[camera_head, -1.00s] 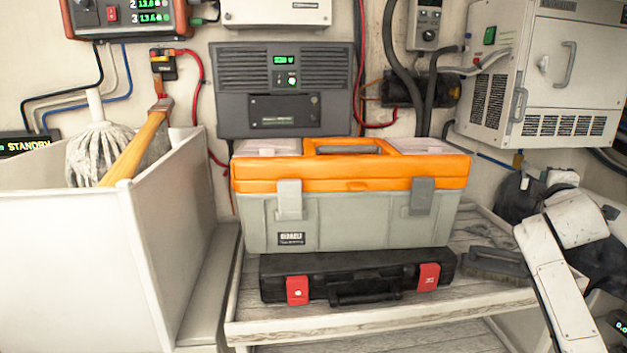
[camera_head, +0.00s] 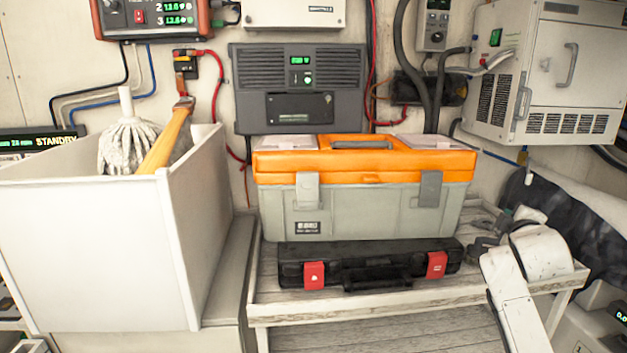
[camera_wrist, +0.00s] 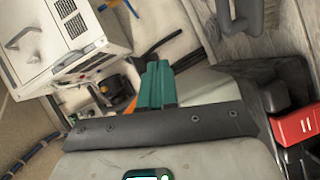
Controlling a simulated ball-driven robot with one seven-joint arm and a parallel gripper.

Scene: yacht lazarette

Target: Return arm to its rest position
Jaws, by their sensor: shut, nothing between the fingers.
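My white arm (camera_head: 512,300) rises at the lower right in the head view and bends at a rounded joint beside the right end of the shelf. Its gripper end is not clear there. In the wrist view my gripper (camera_wrist: 157,84) shows as teal fingers closed together beyond a dark bolted bar. Nothing is held between them. The wrist view looks past the fingers toward the white wall cabinet (camera_wrist: 62,38), with the black case's red latch (camera_wrist: 297,126) close at the right edge.
An orange and grey toolbox (camera_head: 380,205) stands on the wooden shelf (camera_head: 400,303) behind a flat black case (camera_head: 375,255). A white bin (camera_head: 95,250) with a mop (camera_head: 128,145) and a wooden-handled tool stands left. The white cabinet (camera_head: 548,65) hangs upper right. Front shelf edge is bare.

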